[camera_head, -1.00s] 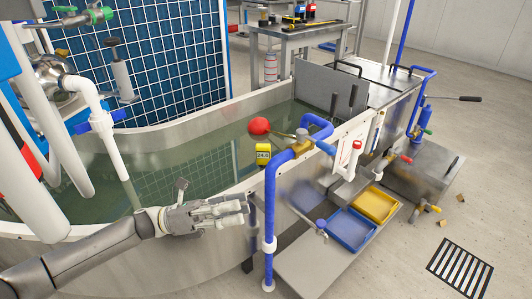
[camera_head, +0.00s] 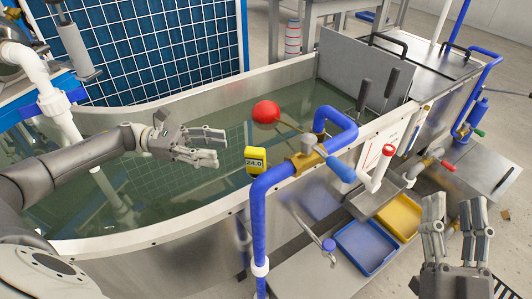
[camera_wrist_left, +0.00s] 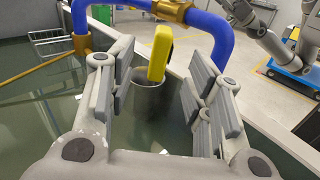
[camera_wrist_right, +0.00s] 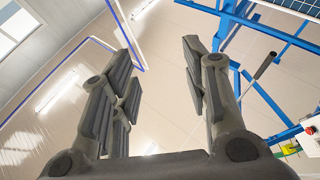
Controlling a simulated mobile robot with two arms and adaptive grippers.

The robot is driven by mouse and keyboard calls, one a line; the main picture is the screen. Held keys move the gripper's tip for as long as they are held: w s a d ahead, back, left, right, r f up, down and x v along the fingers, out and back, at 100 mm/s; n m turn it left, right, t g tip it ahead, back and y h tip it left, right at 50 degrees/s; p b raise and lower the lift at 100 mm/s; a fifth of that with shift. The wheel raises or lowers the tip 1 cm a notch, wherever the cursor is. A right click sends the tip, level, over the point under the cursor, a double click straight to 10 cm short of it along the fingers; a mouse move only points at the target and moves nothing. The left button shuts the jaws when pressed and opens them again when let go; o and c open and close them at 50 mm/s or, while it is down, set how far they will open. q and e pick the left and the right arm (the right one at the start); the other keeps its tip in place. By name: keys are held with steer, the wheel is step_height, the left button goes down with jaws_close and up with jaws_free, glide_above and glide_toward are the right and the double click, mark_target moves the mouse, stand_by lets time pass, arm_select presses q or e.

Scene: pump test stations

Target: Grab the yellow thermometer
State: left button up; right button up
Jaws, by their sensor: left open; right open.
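The yellow thermometer (camera_head: 256,160) has a display reading 24.0 and sits at the near wall of the water tank, just left of the blue pipe. My left gripper (camera_head: 221,147) is open over the water, left of the thermometer and apart from it. In the left wrist view the thermometer (camera_wrist_left: 160,52) shows between and beyond the open fingers, with a grey cylindrical part below it near the water. My right gripper (camera_head: 455,222) is open and empty at the lower right, pointing up; its wrist view shows only wall and frames between the fingers.
A blue pipe (camera_head: 258,218) with a brass valve stands right beside the thermometer. A red float (camera_head: 266,112) on a rod is behind it. The steel tank rim (camera_head: 190,235) runs in front. Blue (camera_head: 366,246) and yellow (camera_head: 400,216) trays lie to the right.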

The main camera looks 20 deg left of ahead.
mark_target(256, 157)
arm_select(q)
steer(key=x, duration=0.6)
steer(key=f+b+x, duration=0.1)
steer(key=x, duration=0.3)
steer(key=shift+s+f, duration=0.1)
steer(key=shift+s, duration=0.1)
steer(key=shift+w+d, duration=0.1)
steer(key=shift+d, duration=0.3)
arm_select(e)
steer(key=s+r+t, duration=0.1)
steer(key=r, duration=0.1)
steer(key=s+r+t+y, duration=0.1)
steer(key=s+r+t, duration=0.1)
steer(key=shift+s+d+r, duration=0.15)
steer(key=shift+r, duration=0.05)
arm_select(q)
jaws_close()
steer(key=shift+r, duration=0.2)
